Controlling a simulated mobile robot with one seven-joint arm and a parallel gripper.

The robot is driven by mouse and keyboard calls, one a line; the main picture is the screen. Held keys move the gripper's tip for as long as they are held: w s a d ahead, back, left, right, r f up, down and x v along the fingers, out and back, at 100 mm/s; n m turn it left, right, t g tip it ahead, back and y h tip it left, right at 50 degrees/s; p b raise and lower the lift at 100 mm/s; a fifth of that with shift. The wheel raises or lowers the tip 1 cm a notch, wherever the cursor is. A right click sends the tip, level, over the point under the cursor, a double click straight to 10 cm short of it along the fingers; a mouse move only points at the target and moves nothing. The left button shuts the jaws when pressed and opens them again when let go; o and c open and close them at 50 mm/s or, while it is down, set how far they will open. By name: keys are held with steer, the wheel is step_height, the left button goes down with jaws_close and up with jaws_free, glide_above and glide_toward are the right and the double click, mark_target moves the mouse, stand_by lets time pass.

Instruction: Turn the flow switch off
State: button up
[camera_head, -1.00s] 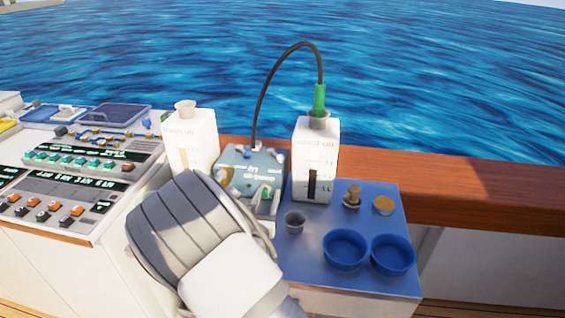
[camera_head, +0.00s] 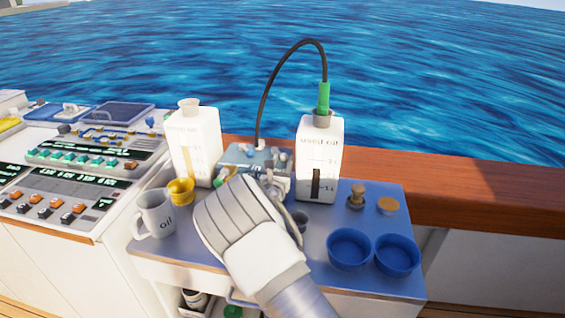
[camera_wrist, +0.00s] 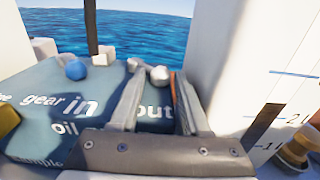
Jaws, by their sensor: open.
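The blue-grey box (camera_head: 238,155) stands between two white bottles, with a black hose at its back. In the wrist view the box (camera_wrist: 60,105) fills the left half; its top reads "gear oil", "in" and "out". Along its far edge sit a blue knob (camera_wrist: 76,70), a pale block (camera_wrist: 104,55) and a rounded silver-white knob (camera_wrist: 159,75). I cannot tell which part is the flow switch. My gripper (camera_wrist: 158,85) is open and empty, its fingers over the "out" side of the box, near the silver-white knob. In the head view my wrist hides the front of the box.
The used-oil bottle (camera_head: 322,150) stands close on the gripper's right, with a green hose connector (camera_head: 323,97) on top. Another white bottle (camera_head: 192,145) is at left. A mug (camera_head: 154,213), a yellow cup (camera_head: 181,190) and blue bowls (camera_head: 348,250) share the table.

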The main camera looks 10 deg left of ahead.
jaws_close()
steer(key=shift+a+r, duration=0.1)
stand_by(0.3)
steer(key=shift+s+a+r+m+h, duration=0.1)
steer(key=shift+a+m+h, duration=0.2)
steer(key=shift+m+h, duration=0.45)
steer(key=shift+s+a+m+h, duration=0.1)
steer(key=shift+a+m+h, duration=0.2)
steer(key=shift+h, duration=0.75)
steer(key=shift+s+a+m+g+h+b, duration=0.15)
steer(key=shift+a+m+g+h+b, duration=0.15)
steer(key=shift+m+h, duration=0.45)
steer(key=shift+s+a+m+g+h+b, duration=0.1)
steer(key=shift+a+m+g+h+b, duration=0.1)
steer(key=shift+a+m+h+b, duration=0.45)
steer(key=shift+d+p, duration=0.3)
steer(key=shift+d, duration=0.05)
steer(key=shift+n, duration=0.25)
jaws_free()
